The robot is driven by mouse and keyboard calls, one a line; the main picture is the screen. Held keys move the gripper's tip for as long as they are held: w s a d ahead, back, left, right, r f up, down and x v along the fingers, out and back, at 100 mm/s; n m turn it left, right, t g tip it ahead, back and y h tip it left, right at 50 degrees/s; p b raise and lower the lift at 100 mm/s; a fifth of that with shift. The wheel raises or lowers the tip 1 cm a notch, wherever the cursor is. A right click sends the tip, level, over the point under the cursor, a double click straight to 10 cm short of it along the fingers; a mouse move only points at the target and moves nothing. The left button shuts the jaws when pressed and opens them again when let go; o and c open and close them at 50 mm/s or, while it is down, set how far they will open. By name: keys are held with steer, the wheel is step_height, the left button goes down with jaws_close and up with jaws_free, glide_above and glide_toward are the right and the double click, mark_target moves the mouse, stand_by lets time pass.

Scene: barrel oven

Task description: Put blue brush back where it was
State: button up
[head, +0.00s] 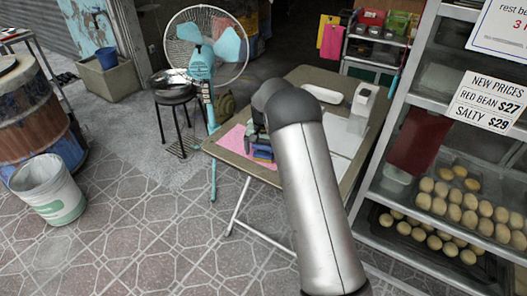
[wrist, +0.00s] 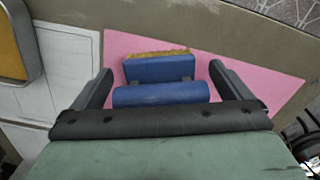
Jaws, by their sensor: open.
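The blue brush (wrist: 160,68) lies on a pink sheet (wrist: 270,88) on the table. It has a blue block and a blue rounded handle, with a tan strip along its far edge. In the head view the brush (head: 263,154) is small beside my gripper, near the table's front-left edge. My gripper (wrist: 160,74) is open above it, one finger on each side of the brush. Gaps show between the fingers and the brush's sides. The near side of the handle is partly hidden by my gripper's body.
The folding table (head: 312,78) also carries white paper (head: 345,136), a white tray (head: 322,93) and a white container (head: 362,100). A fan (head: 204,55) and a stool with a pan (head: 172,83) stand left. A shelf of buns (head: 455,205) stands right.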

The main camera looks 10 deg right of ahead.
mark_target(264, 146)
step_height(264, 146, up, 12)
steer(key=shift+r, duration=0.2)
steer(key=s+r+n, duration=0.1)
steer(key=s+r, duration=0.2)
steer(key=s, duration=0.5)
steer(key=s+r+n, duration=0.1)
steer(key=s+r, duration=0.2)
steer(key=s, duration=0.6)
steer(key=s+f+n, duration=0.1)
steer(key=s+f, duration=0.1)
steer(key=s, duration=1)
steer(key=s+f+n, duration=0.2)
steer(key=s, duration=1.1)
